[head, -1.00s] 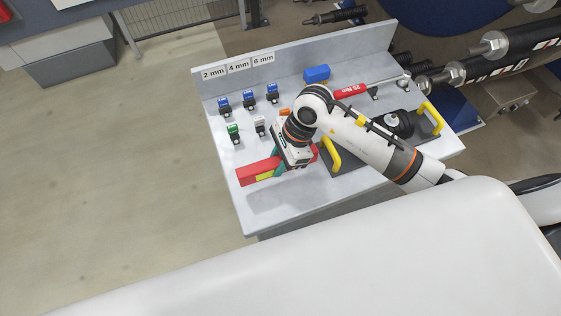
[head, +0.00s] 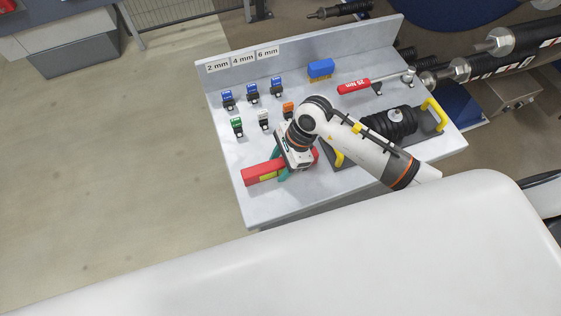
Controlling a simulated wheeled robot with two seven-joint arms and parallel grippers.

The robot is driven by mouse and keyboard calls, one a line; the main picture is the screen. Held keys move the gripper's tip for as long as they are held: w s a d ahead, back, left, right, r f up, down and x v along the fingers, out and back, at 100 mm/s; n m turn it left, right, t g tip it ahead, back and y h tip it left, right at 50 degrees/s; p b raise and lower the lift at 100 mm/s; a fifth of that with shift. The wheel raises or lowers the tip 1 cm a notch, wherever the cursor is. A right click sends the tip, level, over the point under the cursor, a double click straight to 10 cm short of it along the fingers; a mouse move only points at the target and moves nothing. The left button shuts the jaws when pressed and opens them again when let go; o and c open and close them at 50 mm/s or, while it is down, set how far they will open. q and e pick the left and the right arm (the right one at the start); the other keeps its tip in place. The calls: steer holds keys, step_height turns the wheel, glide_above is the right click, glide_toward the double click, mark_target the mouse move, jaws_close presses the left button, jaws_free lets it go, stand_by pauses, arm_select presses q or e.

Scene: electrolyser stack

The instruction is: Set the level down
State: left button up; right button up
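The red level (head: 260,173) with a yellow-green window lies along the front left part of the grey bench (head: 222,145). It looks flat on the top, with no separate shadow under it. My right gripper (head: 281,165) is over the level's middle, pointing down, with teal fingers on its far and near sides. The gripper body hides part of the level, and I cannot tell whether the fingers press on it or stand slightly apart. My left gripper is not in view.
Blue, green, white and orange-topped small pieces (head: 252,92) stand behind the level. A blue brush (head: 320,69), a red torque wrench (head: 354,86) and a black ribbed part (head: 391,122) by yellow handles (head: 434,113) are farther right. The bench's front left edge is close to the level.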

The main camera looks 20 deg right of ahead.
steer(key=shift+r, duration=0.1)
steer(key=b+v, duration=0.1)
steer(key=v, duration=1)
steer(key=shift+d+r, duration=0.25)
steer(key=shift+r, duration=0.25)
